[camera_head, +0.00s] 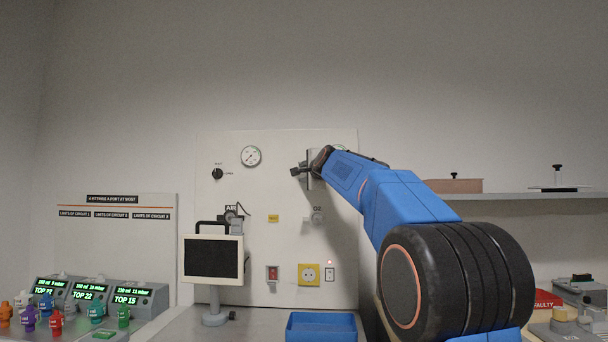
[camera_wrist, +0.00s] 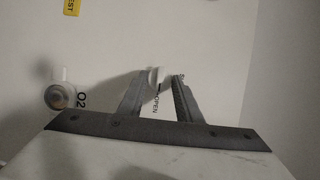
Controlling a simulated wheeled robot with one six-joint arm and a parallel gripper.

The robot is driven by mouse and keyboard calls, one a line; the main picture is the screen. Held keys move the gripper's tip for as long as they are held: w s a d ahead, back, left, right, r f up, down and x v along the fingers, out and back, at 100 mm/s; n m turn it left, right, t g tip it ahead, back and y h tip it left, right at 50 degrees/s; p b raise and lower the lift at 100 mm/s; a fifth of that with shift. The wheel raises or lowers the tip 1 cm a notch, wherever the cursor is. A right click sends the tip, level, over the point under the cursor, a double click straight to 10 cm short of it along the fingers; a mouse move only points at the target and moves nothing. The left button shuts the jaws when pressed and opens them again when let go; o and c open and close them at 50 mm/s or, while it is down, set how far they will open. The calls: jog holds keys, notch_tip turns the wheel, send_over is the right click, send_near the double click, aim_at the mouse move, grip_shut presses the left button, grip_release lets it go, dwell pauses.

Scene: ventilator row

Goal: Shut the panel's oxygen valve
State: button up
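My gripper (camera_head: 298,170) is up against the upper right of the pale wall panel (camera_head: 270,142). A small dark mark and the word OPEN show on the panel in that gap. The O2 outlet (camera_wrist: 60,95) is left of the fingers in the wrist view, and below my gripper in the head view (camera_head: 317,215).
A black knob (camera_head: 217,174) and a round gauge (camera_head: 251,156) are on the panel's left. A monitor (camera_head: 213,259) stands in front, low left. A blue tray (camera_head: 321,326) lies below. A shelf (camera_head: 530,195) is at right. Small coloured fittings and displays fill the lower left.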

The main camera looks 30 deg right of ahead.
jog(key=shift+n, duration=0.3)
jog(key=shift+c, duration=0.2)
jog(key=shift+w+a+r+n+g+h, duration=0.15)
jog(key=shift+n+g+h, duration=0.7)
jog(key=shift+n, duration=1.3)
jog(key=shift+w+a+r+n+g+h, duration=0.15)
jog(key=shift+n+g+h, duration=0.2)
jog(key=shift+n+g, duration=1.35)
jog(key=shift+a+r+n+g+h, duration=0.15)
jog(key=shift+n+g+h, duration=0.5)
jog(key=shift+n, duration=1.9)
jog(key=o, duration=1)
jog(key=shift+o, duration=0.2)
jog(key=v, duration=1.7)
jog(key=shift+a, duration=0.2)
